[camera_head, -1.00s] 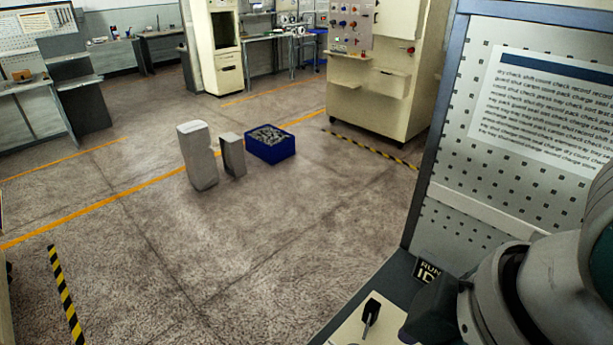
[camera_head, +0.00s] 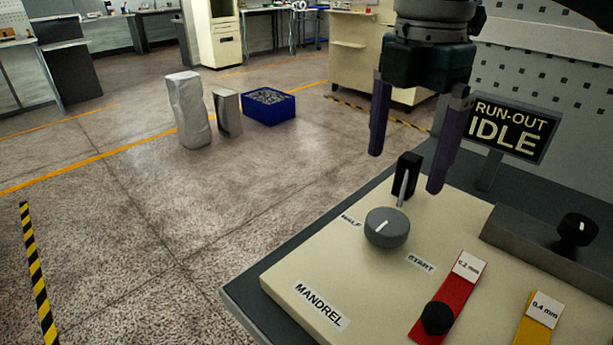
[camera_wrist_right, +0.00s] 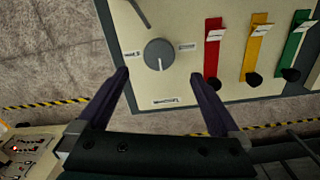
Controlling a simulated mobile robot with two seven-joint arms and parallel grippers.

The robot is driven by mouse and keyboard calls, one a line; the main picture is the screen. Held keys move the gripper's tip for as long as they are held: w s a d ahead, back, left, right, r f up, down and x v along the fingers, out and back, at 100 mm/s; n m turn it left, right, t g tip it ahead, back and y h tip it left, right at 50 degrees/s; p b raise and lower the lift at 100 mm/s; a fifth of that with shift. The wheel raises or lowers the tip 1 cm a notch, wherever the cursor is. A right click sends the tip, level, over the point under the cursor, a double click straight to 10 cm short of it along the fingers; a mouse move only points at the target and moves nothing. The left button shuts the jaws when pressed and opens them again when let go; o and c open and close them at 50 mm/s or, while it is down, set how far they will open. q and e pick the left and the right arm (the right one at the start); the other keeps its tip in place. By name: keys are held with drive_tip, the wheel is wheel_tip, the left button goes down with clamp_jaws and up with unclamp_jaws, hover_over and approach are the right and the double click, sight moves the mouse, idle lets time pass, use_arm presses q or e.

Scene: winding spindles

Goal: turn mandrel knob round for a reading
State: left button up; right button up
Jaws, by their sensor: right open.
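The grey round mandrel knob (camera_head: 387,228) sits on the cream panel between the labels HALF and START. Its short white mark points to neither label; in the wrist view the mark on the knob (camera_wrist_right: 158,54) faces the MANDREL label. My right gripper (camera_head: 406,170) is open and empty, its purple fingers hanging above and behind the knob, apart from it. In the wrist view the right gripper's fingers (camera_wrist_right: 160,75) stand wide apart, with the knob between and beyond their tips. The sign (camera_head: 506,130) reads RUN-OUT IDLE. My left gripper is out of view.
A black block with a thin grey pointer (camera_head: 405,178) stands just behind the knob. Red (camera_head: 449,293) and yellow (camera_head: 537,325) strips with black knobs lie to the right; a green strip (camera_wrist_right: 296,45) shows in the wrist view. A dark box with a black knob (camera_head: 577,229) is at right.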

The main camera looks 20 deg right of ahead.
sight(391, 218)
drive_tip(key=shift+w+d+f, duration=0.1)
drive_tip(key=shift+d+f, duration=0.1)
drive_tip(key=shift+f, duration=0.15)
wheel_tip(391, 218, down, 9)
drive_tip(key=shift+f+b, duration=0.15)
drive_tip(key=shift+b, duration=0.45)
drive_tip(key=c, duration=1.3)
